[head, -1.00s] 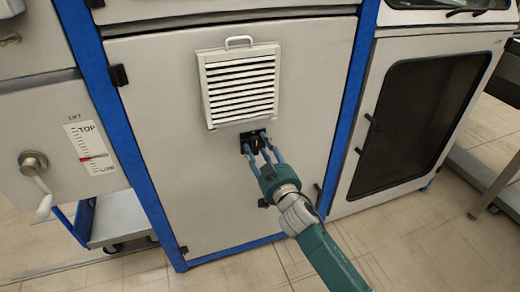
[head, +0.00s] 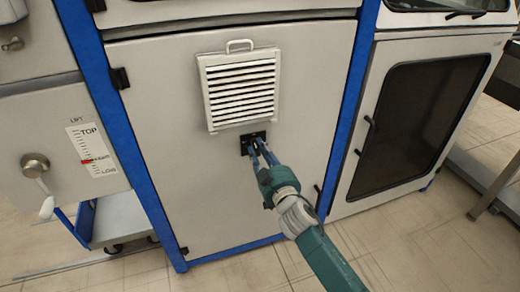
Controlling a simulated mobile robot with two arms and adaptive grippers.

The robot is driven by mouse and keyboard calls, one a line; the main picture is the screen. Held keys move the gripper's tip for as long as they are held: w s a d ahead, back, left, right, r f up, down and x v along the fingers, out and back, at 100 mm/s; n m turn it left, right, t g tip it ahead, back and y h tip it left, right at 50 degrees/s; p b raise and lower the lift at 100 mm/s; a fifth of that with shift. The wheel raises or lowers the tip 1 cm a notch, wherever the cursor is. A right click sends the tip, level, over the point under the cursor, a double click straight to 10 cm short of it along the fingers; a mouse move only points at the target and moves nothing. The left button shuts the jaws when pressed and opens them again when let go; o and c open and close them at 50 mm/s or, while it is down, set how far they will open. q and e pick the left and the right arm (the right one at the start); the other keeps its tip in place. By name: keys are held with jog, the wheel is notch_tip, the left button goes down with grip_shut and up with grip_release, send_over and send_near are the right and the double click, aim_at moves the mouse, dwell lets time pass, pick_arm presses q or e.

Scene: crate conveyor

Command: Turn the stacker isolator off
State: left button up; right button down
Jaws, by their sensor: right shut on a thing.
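The isolator (head: 247,141) is a small black switch on the grey cabinet door, just below a white louvred vent. My right gripper (head: 260,150) reaches up to it from the lower right. Its blue fingers are shut on the switch's handle, which they mostly hide. I cannot tell which way the handle is turned. My left gripper is not in view.
The white vent (head: 240,88) with a handle on top juts from the grey door (head: 165,110) above my gripper. Blue frame posts (head: 350,95) flank the door. A lift crank (head: 35,165) is at the left, and a dark-windowed door (head: 420,120) at the right.

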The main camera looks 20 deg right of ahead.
jog(key=n, duration=0.2)
jog(key=n+p, duration=0.1)
jog(key=shift+a+r+n, duration=0.15)
jog(key=shift+n, duration=0.25)
jog(key=n, duration=0.2)
jog(key=shift+a+n+p, duration=0.1)
jog(key=shift+n+p, duration=0.2)
jog(key=shift+p, duration=0.05)
jog(key=n, duration=0.3)
jog(key=shift+a+n, duration=0.1)
jog(key=shift+n, duration=0.2)
jog(key=n, duration=0.4)
jog(key=shift+a+f+p, duration=0.2)
jog(key=shift+p, duration=0.15)
jog(key=shift+n, duration=0.7)
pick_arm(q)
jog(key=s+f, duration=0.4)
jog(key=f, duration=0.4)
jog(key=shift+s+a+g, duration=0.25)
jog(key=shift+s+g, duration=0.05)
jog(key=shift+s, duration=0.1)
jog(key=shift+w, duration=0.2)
